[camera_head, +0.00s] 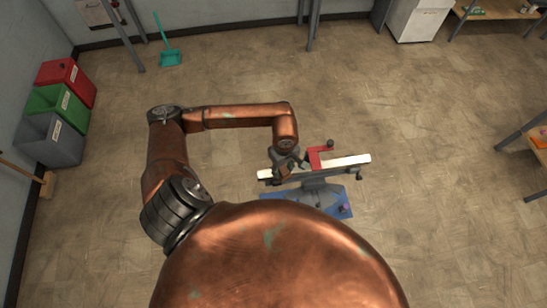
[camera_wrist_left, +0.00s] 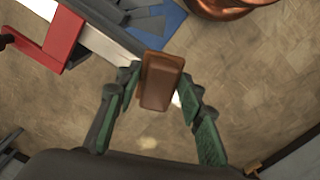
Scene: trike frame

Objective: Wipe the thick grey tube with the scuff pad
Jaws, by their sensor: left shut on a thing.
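My left gripper (camera_head: 287,168) is at the left part of a long, pale-topped tube (camera_head: 345,162) with a dark grey side, which I take for the thick grey tube. In the left wrist view the gripper (camera_wrist_left: 163,88) is shut on a brown block, the scuff pad (camera_wrist_left: 163,80), between its green-padded fingers. The tube (camera_wrist_left: 103,43) runs from the upper left down to the pad there. The pad overlaps the tube's end in that view; I cannot tell whether they touch. My right gripper is not in view.
A red clamp (camera_head: 316,156) grips the tube just right of the gripper. A grey stand on a blue mat (camera_head: 338,212) is below the tube. Red, green and grey bins (camera_head: 48,138) stand at the left wall. The floor around the stand is clear.

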